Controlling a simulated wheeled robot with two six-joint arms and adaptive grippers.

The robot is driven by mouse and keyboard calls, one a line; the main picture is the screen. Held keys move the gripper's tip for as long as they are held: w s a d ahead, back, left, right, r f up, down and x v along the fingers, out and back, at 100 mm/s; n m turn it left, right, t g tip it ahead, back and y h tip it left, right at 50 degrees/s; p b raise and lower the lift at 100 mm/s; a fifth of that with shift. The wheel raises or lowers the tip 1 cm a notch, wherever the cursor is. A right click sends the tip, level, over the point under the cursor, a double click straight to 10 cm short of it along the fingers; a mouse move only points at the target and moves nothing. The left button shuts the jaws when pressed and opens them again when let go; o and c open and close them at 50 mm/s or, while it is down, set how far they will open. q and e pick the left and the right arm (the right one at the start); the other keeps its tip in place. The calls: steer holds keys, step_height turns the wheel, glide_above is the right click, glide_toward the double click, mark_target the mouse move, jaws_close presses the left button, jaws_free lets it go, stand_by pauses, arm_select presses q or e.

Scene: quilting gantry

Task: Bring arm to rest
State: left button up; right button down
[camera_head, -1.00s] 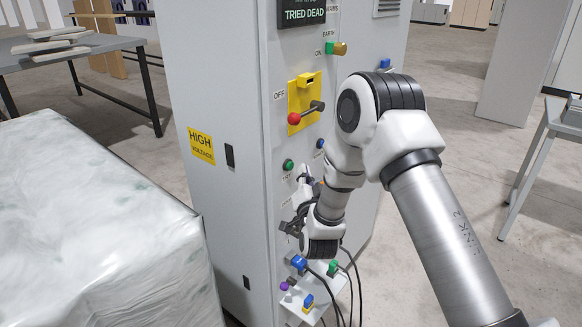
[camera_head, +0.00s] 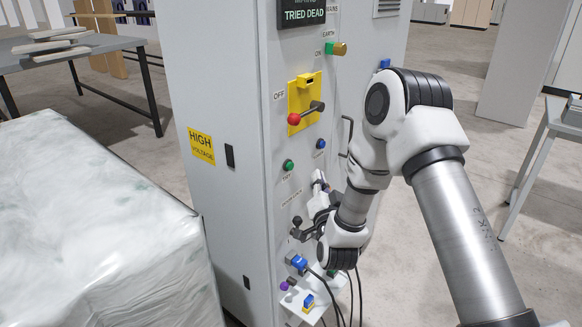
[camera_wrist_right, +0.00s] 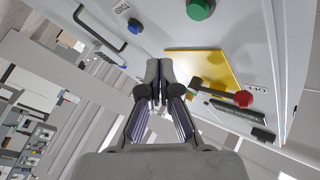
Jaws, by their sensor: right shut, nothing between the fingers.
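My right arm comes in from the lower right of the head view and bends down in front of the grey cabinet (camera_head: 222,95). My left gripper is in neither view.
The cabinet front carries a yellow switch plate with a red-knobbed lever (camera_head: 294,119), a green button (camera_head: 288,165) and a black knob (camera_head: 297,221). Plugs and cables (camera_head: 340,300) hang below my wrist. A wrapped block (camera_head: 95,230) stands left.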

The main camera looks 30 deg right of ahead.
steer(key=s+a+f+n+g+y, duration=0.2)
steer(key=s+a+f, duration=0.15)
steer(key=f, duration=0.45)
steer(key=s+a+f+n+g+y, duration=0.15)
steer(key=s+f, duration=0.25)
steer(key=f, duration=0.4)
steer(key=s+a+f+n+g+y, duration=0.2)
steer(key=s+a+f+g, duration=0.15)
steer(key=f, duration=0.45)
steer(key=s+a+f+n+g, duration=0.2)
steer(key=s+f+g, duration=0.1)
steer(key=s, duration=0.5)
steer(key=s+a+f+n+g+y, duration=0.1)
steer(key=s+a+f+n+g, duration=0.1)
steer(key=s, duration=0.6)
steer(key=s+a+f+n+g+y, duration=0.1)
steer(key=s+f+n+g, duration=0.1)
steer(key=s+f+g, duration=0.3)
steer(key=s+g, duration=0.1)
steer(key=s, duration=0.2)
steer(key=shift+a, duration=0.4)
steer(key=shift+s, duration=0.15)
